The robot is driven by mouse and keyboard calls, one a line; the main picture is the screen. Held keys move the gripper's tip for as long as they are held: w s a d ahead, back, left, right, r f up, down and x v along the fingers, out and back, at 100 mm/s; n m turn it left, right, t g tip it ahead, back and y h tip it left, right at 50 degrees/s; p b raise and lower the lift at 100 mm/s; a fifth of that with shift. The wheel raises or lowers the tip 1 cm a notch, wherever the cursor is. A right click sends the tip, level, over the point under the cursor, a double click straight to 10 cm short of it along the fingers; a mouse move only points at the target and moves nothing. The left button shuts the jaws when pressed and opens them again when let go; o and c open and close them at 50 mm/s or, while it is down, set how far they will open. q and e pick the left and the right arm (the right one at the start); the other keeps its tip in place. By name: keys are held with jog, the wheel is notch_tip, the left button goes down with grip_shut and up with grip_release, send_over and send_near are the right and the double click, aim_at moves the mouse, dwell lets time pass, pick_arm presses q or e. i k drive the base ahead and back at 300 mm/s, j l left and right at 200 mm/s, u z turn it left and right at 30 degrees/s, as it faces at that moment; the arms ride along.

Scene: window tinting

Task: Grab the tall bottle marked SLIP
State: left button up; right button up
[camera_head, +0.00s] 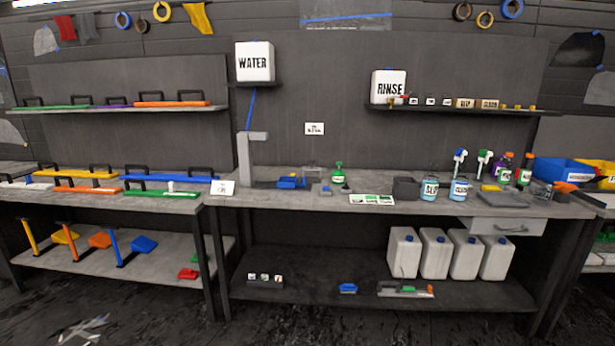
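A light blue container (430,188) stands on the middle workbench, right of centre, with a label that seems to read SLIP, though the print is small. Close to its right stands a similar light blue container (460,189) with a blurred label. A blue-and-white spray head (460,155) rises above it, and a green-and-white spray head (484,157) shows farther right; I cannot tell clearly which body each belongs to. Neither of my grippers is in view.
A dark grey box (405,188) stands left of the light blue containers. A green-and-white card (372,200) lies near the bench's front edge. White jugs (436,254) stand on the lower shelf.

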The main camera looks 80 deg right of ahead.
aim_at(432, 175)
jog(key=k+z, duration=0.15)
jog(key=z, duration=0.25)
jog(key=k+l+z, duration=0.1)
jog(key=z, duration=0.3)
jog(key=k+l+z, duration=0.1)
jog(key=z, duration=0.35)
jog(key=k+l+z, duration=0.1)
jog(key=z, duration=0.3)
jog(key=k+l+z, duration=0.1)
jog(key=z, duration=0.3)
jog(key=l+z, duration=0.1)
jog(key=z, duration=1.35)
